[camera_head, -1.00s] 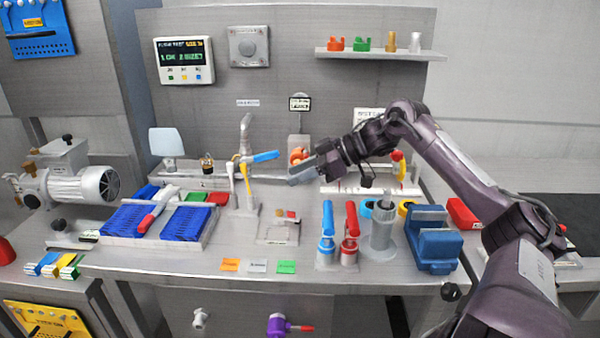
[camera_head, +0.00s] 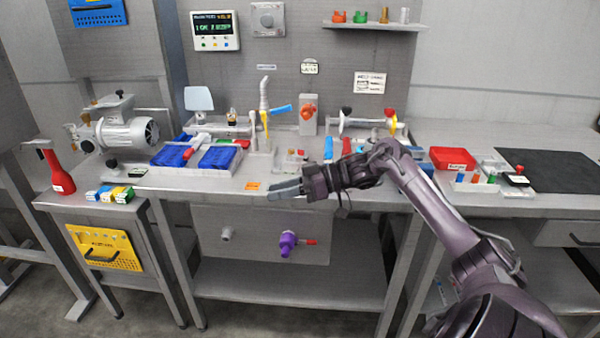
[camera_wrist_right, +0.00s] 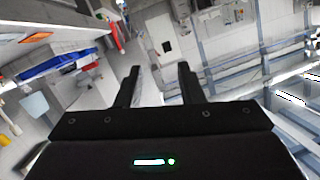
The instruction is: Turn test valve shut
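I cannot read which fitting is the test valve. A purple valve (camera_head: 287,243) with a red handle (camera_head: 308,242) sticks out of the panel below the bench top. On the bench stand a tap with a blue lever (camera_head: 281,109) and a post with an orange-red knob (camera_head: 308,112). My right gripper (camera_head: 284,190) is at the bench's front edge, in front of these fittings and above the purple valve in the picture. In the right wrist view its two fingers (camera_wrist_right: 160,85) are apart with nothing between them. My left gripper is not in view.
A grey outlet (camera_head: 226,233) sits left of the purple valve on the same panel. Blue trays (camera_head: 218,156) lie on the bench at the left. A red bin (camera_head: 452,159) and dark mat (camera_head: 550,170) are at the right. The lower shelf (camera_head: 285,283) is bare.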

